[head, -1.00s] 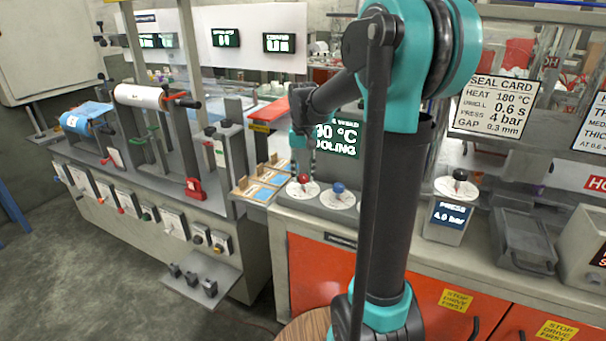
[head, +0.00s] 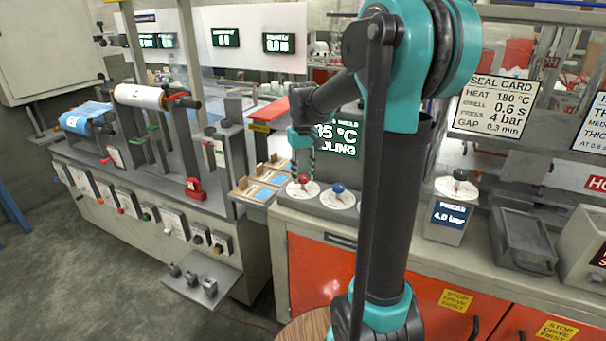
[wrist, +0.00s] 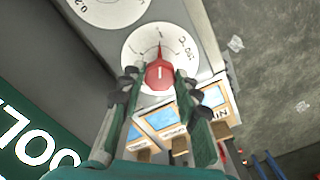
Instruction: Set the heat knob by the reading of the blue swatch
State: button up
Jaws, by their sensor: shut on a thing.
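The red knob (head: 304,179) sits on a white round dial on the counter. In the wrist view the red knob (wrist: 159,75) stands between my fingers, its pointed end toward the scale of the white dial (wrist: 140,43), which is marked °C. My gripper (head: 303,170) reaches down from above and is shut on the red knob. Several blue swatches (head: 264,193) lie on tan boards left of the dial; they also show in the wrist view (wrist: 158,120). Their small print is not readable. A seal card (head: 492,104) reads heat 180 °C.
A blue knob (head: 339,188) on its own dial stands close to the right of the red one. Further right is a press display (head: 449,214) reading 4.0 bar, with a black knob (head: 460,175).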

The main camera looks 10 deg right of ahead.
aim_at(303, 176)
jog(key=o, duration=1.2)
jog(key=shift+c, duration=0.2)
jog(key=shift+r, duration=0.15)
notch_tip(303, 176, up, 12)
jog(key=shift+s, duration=0.1)
